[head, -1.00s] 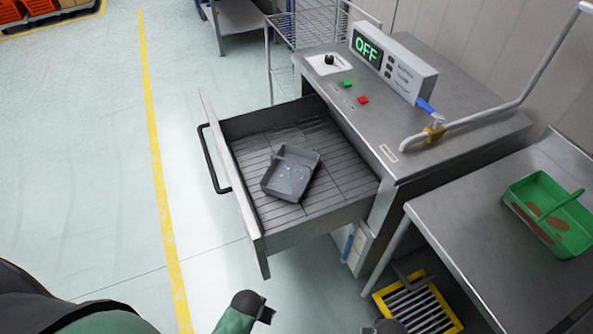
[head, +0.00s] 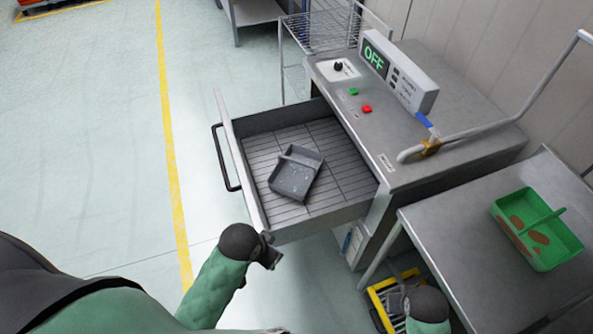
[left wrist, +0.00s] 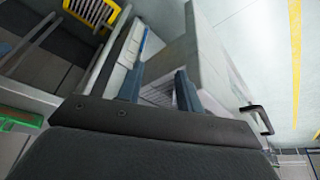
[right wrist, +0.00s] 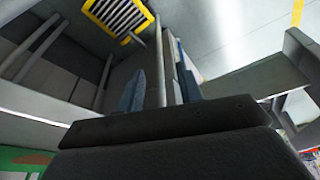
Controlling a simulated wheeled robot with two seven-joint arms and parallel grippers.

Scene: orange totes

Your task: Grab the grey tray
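The grey tray (head: 296,174) lies inside the open drawer (head: 259,215) of the steel machine, turned at an angle on the slatted drawer floor, with small light specks in it. My left gripper (head: 270,256) is just outside the drawer's near front corner, apart from the tray. In the left wrist view its two fingers (left wrist: 158,88) stand apart with nothing between them. My right gripper (head: 396,302) is low by the side table, mostly hidden by its own wrist. In the right wrist view its fingers (right wrist: 166,88) are spread and empty.
The machine (head: 440,130) has an OFF display (head: 375,55), green and red buttons and a bent pipe (head: 500,120). A side table (head: 470,262) holds a green tray (head: 540,250) with brown stains. A yellow-framed grate (head: 380,297) is on the floor. The drawer's front panel and handle (head: 222,160) stick out.

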